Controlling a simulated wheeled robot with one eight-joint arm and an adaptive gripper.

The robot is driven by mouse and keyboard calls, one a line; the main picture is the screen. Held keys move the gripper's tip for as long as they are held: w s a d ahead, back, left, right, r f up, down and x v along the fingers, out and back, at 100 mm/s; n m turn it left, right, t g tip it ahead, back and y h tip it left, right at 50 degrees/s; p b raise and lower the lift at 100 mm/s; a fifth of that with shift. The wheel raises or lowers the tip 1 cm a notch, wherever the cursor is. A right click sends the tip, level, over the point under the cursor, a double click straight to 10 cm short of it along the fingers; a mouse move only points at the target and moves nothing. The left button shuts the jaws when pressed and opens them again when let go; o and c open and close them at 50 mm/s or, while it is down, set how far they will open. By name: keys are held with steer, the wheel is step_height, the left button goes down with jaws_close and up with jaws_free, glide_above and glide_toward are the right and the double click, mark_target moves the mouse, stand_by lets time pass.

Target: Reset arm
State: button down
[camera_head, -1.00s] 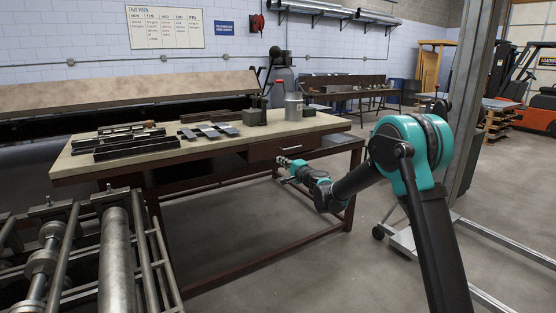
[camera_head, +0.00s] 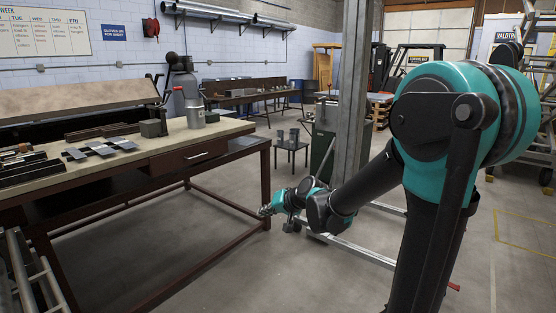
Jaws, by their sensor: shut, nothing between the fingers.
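My gripper (camera_head: 267,210) is at the end of my teal and black arm, low in the middle of the picture. It is shut and empty. It sits below the height of the workbench top (camera_head: 225,131), just off the bench's right end near a front leg. My arm is bent, with its large teal joint high at the right and the forearm sloping down and left to the gripper. Nothing is held, and the gripper appears apart from the bench, though the exact gap is hard to judge.
On the bench are a grey can (camera_head: 195,115), a dark block (camera_head: 153,128), and metal strips (camera_head: 100,148). A drawer (camera_head: 190,157) is closed. A grey steel column (camera_head: 350,100) stands behind my arm. A roller machine (camera_head: 30,275) is at lower left. Open floor lies right.

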steer(key=s+d+f+g+h, duration=0.1)
steer(key=s+d+f+h, duration=0.3)
steer(key=s+d, duration=0.7)
steer(key=s+d+f+g+h, duration=0.2)
steer(key=s+d+f+h, duration=0.2)
steer(key=s+d+f, duration=0.5)
steer(key=s+d, duration=0.3)
steer(key=d, duration=0.1)
steer(key=shift+s, duration=0.15)
